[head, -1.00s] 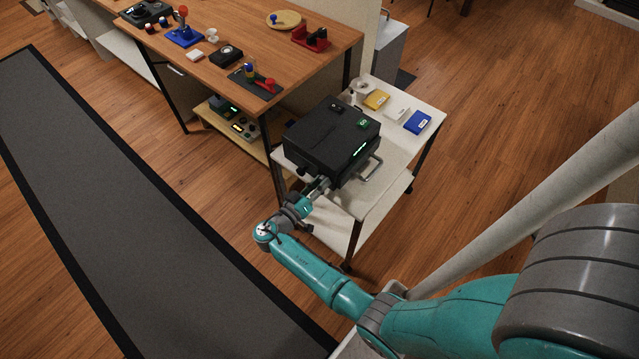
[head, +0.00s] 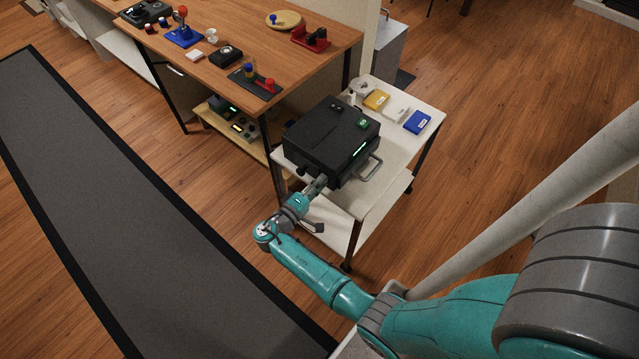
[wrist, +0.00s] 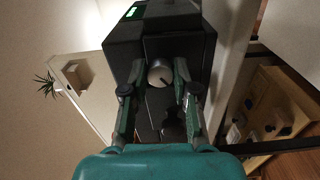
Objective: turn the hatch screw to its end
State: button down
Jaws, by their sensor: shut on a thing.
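The black box-shaped panel unit (head: 330,135) stands on the white cart (head: 385,190), with green lit marks on its top and side. The hatch screw, a round light-grey knob with a dark line (wrist: 160,73), is on the face of the unit in the wrist view. My gripper (wrist: 160,82) has a finger on each side of the knob and is shut on it. In the head view my gripper (head: 316,186) meets the unit's near lower side, and the knob is hidden there.
A grey bar handle (head: 368,168) sticks out from the unit's right side. Yellow (head: 376,100), white and blue (head: 417,122) boxes lie at the back of the cart. A wooden workbench (head: 240,45) with several devices stands to the left. Floor in front of the cart is clear.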

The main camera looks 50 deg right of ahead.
jog(key=shift+n, duration=4.3)
jog(key=c, duration=0.9)
grip_release()
jog(key=a, duration=1.2)
jog(key=shift+s, duration=0.2)
